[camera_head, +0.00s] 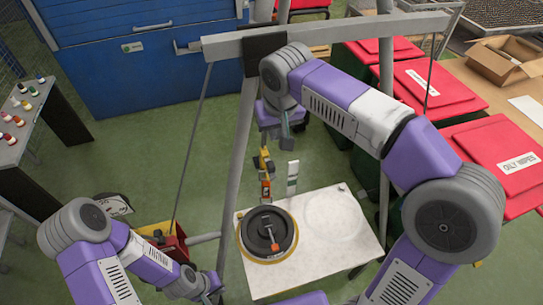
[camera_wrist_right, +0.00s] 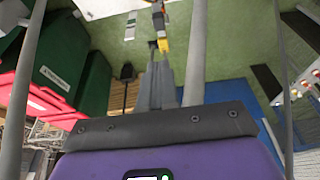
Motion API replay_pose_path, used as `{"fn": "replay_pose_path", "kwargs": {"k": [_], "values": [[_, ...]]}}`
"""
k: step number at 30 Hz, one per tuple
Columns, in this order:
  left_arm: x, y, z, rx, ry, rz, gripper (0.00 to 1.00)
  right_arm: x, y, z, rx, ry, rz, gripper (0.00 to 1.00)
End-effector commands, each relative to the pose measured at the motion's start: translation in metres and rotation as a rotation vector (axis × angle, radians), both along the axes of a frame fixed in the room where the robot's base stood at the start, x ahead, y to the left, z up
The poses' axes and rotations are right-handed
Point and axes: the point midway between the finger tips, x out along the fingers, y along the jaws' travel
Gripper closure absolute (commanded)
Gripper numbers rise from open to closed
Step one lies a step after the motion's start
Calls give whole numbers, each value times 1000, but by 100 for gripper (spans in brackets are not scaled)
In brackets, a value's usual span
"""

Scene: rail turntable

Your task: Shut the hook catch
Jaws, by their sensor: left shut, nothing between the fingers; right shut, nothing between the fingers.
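A yellow and dark piece (camera_head: 264,162) with an orange lower end hangs above the turntable in the head view; it looks like the hook with its catch. It also shows at the top of the right wrist view (camera_wrist_right: 158,22). Whether its catch is open or shut is too small to tell. My right gripper (camera_head: 287,142) is shut and empty, just right of the piece's upper part in the head view. In the right wrist view its fingers (camera_wrist_right: 161,75) point towards the piece, seemingly apart from it. My left gripper (camera_head: 213,296) is shut and empty at the bottom, low and left of the turntable.
A black round turntable (camera_head: 258,222) with an orange-marked part sits on a white table (camera_head: 343,238). A grey beam (camera_head: 350,31) and slanted legs stand around the hanging piece. A red box (camera_head: 174,250) is at left. Red-lidded bins (camera_head: 440,88) stand at right.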

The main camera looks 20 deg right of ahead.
Motion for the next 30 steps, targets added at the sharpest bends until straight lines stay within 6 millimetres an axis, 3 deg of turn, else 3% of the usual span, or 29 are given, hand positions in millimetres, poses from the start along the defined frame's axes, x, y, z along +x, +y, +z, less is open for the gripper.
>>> {"fn": "replay_pose_path", "kwargs": {"k": [18,24,30], "values": [[0,0,-13,0,-1,0,100,26,0,-113,-1,4,0,100],[0,0,-14,0,-1,0,100,26,1,-128,-1,3,0,100],[0,0,-14,0,-1,0,100,26,1,-130,0,1,-1,100]]}}
